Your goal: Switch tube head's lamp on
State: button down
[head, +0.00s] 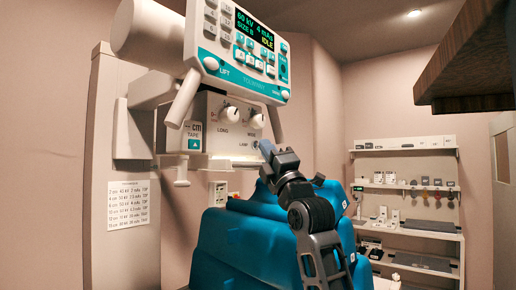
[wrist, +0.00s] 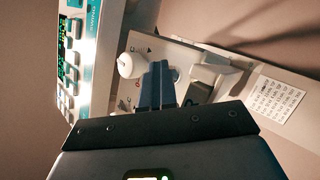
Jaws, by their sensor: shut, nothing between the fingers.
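The tube head (head: 205,133) is a pale box under the control panel, with two round white knobs marked LONG (head: 229,114) and WIDE (head: 257,121). A small LAMP label (head: 244,144) sits below and between them; I cannot make out the lamp switch clearly, and my gripper may cover it. My gripper (head: 265,150) is shut and empty, its tip close to the lower right of the tube head's face. In the wrist view its blue fingers (wrist: 157,85) are together in front of the face, beside a white knob (wrist: 130,65). I cannot tell whether they touch it.
The control panel (head: 240,50) hangs just above, its screen lit and reading IDLE, with handles (head: 182,99) reaching down. A blue-covered shape (head: 225,250) stands below. Shelves (head: 408,187) line the back right, and a dark overhang (head: 465,60) juts in at upper right.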

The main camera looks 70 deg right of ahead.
jog(key=shift+w+a+f+y, duration=0.1)
jog(key=shift+w+f+y, duration=0.05)
jog(key=shift+f+y, duration=0.15)
jog(key=s+a+b, duration=0.1)
jog(key=s+b, duration=0.1)
jog(key=s, duration=0.4)
jog(key=shift+a+r, duration=0.15)
jog(key=shift+r, duration=0.1)
